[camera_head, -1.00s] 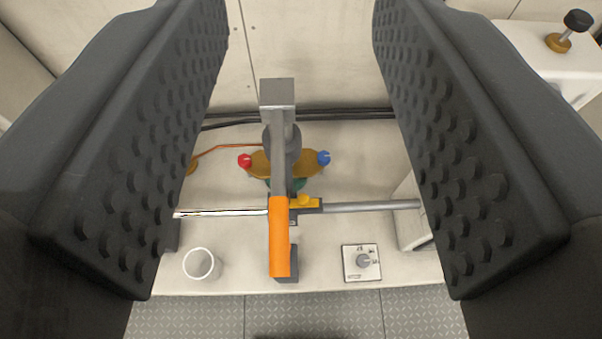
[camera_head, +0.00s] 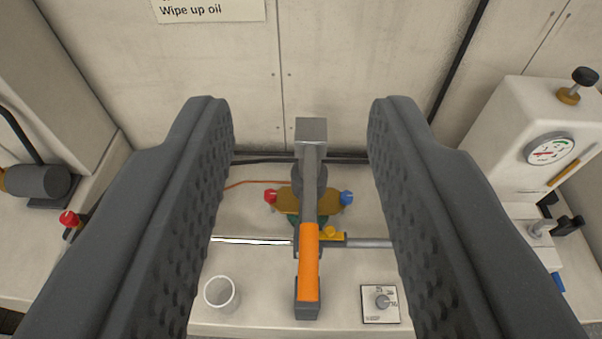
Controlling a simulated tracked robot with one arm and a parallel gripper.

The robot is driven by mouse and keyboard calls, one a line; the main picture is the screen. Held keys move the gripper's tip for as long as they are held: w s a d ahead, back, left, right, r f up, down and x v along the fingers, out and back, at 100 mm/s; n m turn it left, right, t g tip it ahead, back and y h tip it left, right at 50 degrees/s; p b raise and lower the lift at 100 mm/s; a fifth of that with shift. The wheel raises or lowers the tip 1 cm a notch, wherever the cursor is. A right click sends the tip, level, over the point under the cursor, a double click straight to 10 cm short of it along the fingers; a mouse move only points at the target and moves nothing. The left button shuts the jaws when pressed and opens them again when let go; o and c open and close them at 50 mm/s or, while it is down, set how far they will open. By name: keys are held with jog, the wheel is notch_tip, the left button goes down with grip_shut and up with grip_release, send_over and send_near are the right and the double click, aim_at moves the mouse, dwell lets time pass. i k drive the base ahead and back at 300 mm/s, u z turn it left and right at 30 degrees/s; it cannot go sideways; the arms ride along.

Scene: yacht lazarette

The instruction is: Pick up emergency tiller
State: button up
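The emergency tiller (camera_head: 308,220) is a grey metal bar with a square head at its far end and an orange grip on its near part. It stands in the middle of the view, over the pale bench. My gripper (camera_head: 301,112) is open, with one dark padded finger on each side of the tiller in the picture. Clear gaps show between the tiller and both fingers, and nothing is held. The tiller's head and grip are in plain sight. The lower ends of the fingers run out of the picture.
Behind the tiller is a brass-coloured fitting (camera_head: 288,200) with red and blue knobs. A horizontal pipe (camera_head: 368,243) crosses beneath it. A white cup (camera_head: 220,293) is at front left, a switch plate (camera_head: 380,304) at front right. A white gauge box (camera_head: 540,140) stands right.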

aim_at(311, 134)
jog(key=i, duration=0.85)
jog(key=z, duration=0.05)
